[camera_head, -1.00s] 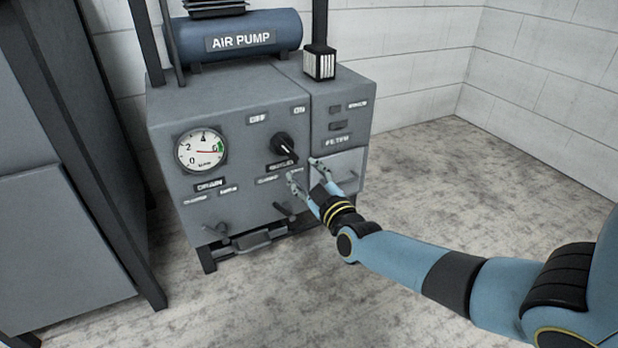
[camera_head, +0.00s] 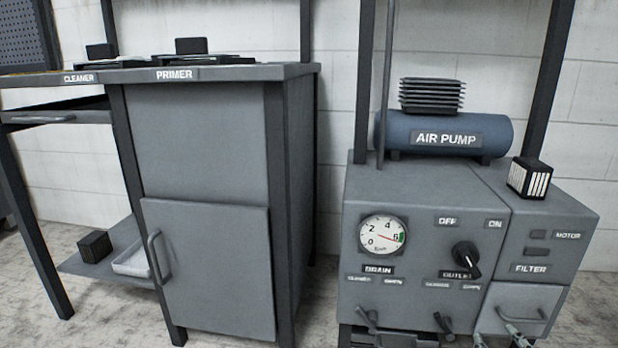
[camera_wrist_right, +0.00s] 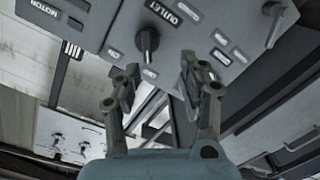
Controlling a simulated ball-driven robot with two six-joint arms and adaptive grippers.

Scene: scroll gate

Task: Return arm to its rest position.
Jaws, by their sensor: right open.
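My right arm shows in the head view only as the tips of its gripper (camera_head: 498,338) at the bottom edge, in front of the air pump cabinet (camera_head: 420,205) and below its black knob (camera_head: 466,258). In the right wrist view the same gripper (camera_wrist_right: 161,72) has its two fingers spread with nothing between them. The knob (camera_wrist_right: 147,40) is beyond the fingertips there, apart from them. The rest of the right arm is out of the head view. My left gripper is not in view.
A gauge (camera_head: 383,238) is on the cabinet front, with small valve handles below it. The filter door (camera_head: 522,308) is by the gripper. A grey bench cabinet (camera_head: 205,265) stands to the left, with a floor gap between. A striped block (camera_head: 530,177) sits on top.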

